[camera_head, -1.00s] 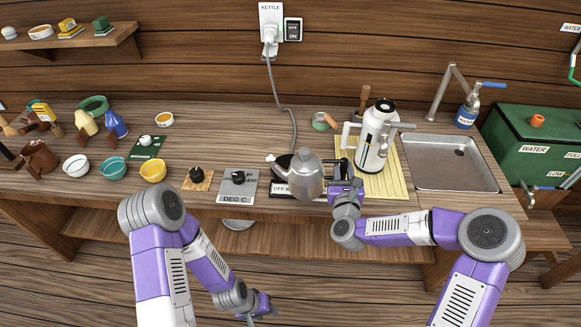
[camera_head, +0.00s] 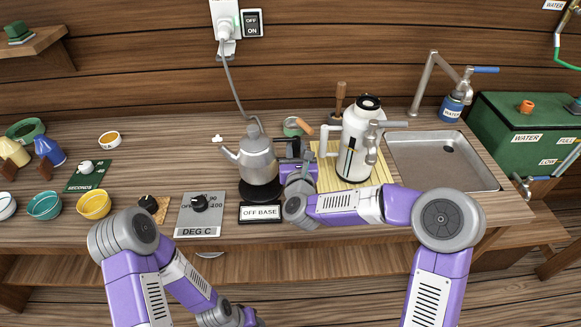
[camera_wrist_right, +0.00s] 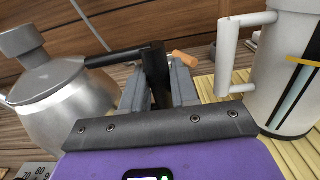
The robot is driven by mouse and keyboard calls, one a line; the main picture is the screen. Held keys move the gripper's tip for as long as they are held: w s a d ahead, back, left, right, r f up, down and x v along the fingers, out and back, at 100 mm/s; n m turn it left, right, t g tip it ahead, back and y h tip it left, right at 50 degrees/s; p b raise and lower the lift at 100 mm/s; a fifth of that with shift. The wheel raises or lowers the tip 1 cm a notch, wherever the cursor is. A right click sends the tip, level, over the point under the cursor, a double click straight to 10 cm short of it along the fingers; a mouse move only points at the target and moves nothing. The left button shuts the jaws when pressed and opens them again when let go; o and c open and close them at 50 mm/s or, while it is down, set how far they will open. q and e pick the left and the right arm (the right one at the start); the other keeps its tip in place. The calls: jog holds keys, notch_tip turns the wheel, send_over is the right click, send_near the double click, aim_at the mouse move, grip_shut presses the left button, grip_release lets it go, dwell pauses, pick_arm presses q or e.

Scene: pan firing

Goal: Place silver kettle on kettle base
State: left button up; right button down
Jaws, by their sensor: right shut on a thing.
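The silver kettle (camera_head: 257,160) is upright over the black round kettle base (camera_head: 261,190), its spout to the left. I cannot tell whether its bottom touches the base or hovers just above it. The sign (camera_head: 261,212) in front of the base reads OFF BASE. My right gripper (camera_head: 297,163) is shut on the kettle's black handle, at the kettle's right. In the right wrist view the handle (camera_wrist_right: 158,78) runs between the fingers, with the kettle body (camera_wrist_right: 62,108) at left. My left gripper (camera_head: 243,318) is low at the bottom edge, its fingers cut off.
A white canister (camera_head: 356,140) stands on a slatted yellow mat (camera_head: 328,178) close to the right of my right gripper. A DEG C dial panel (camera_head: 200,216) lies left of the base. The power cord (camera_head: 234,95) hangs behind the kettle. A sink (camera_head: 440,160) is at right.

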notch_tip(320, 180, down, 5)
jog(key=shift+w+r+b, duration=0.1)
jog(key=shift+b, duration=0.45)
jog(key=c, duration=0.9)
grip_release()
jog(key=shift+f, duration=0.2)
jog(key=shift+o, duration=0.2)
